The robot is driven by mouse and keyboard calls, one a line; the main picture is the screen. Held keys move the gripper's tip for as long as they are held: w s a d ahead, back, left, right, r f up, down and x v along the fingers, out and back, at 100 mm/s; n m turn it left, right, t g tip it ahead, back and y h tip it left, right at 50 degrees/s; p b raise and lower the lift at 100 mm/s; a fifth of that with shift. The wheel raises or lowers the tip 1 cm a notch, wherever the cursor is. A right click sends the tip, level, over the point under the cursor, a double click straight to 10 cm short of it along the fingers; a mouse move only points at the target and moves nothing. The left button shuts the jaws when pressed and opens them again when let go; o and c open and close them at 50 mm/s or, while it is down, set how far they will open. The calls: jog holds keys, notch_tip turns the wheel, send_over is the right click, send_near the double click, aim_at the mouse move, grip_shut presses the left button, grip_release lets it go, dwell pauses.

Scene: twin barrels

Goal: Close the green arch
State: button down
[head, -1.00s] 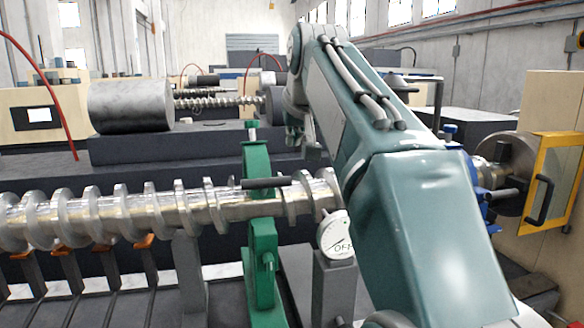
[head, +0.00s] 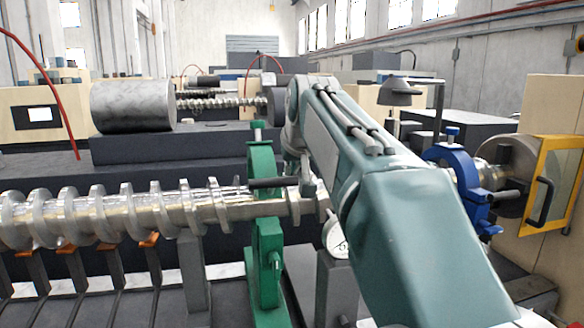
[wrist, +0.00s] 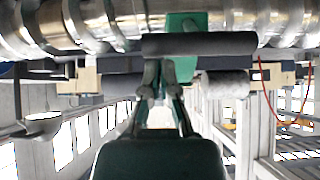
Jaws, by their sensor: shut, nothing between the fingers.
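The green arch (head: 264,235) stands upright around the silver screw shaft in the middle of the head view, with a green knob on top and a dark bar handle (head: 272,183) sticking out sideways. Its upper part stands above the shaft. My gripper (head: 307,185) is partly hidden by my arm and sits by the right end of the handle. In the wrist view my gripper (wrist: 160,90) is shut and empty, its tips close to the dark handle (wrist: 200,43). I cannot tell whether they touch. A green piece of the arch (wrist: 185,22) shows beyond the handle.
The screw shaft (head: 150,212) runs across on supports. A dial gauge (head: 336,240) stands right of the green arch, partly behind my arm. A blue arch (head: 465,175) and a yellow-framed guard (head: 556,180) are at right. A second barrel (head: 132,106) lies behind.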

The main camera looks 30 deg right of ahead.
jog(key=s+f+t, duration=0.1)
jog(key=s+f, duration=0.2)
jog(key=f, duration=0.7)
jog(key=shift+a+f, duration=0.2)
jog(key=shift+f, duration=0.05)
jog(key=w+r+v, duration=0.1)
jog(key=v, duration=1.2)
jog(key=shift+s+a+r+t, duration=0.15)
jog(key=shift+a+r+t, duration=0.05)
jog(key=shift+r+t, duration=0.1)
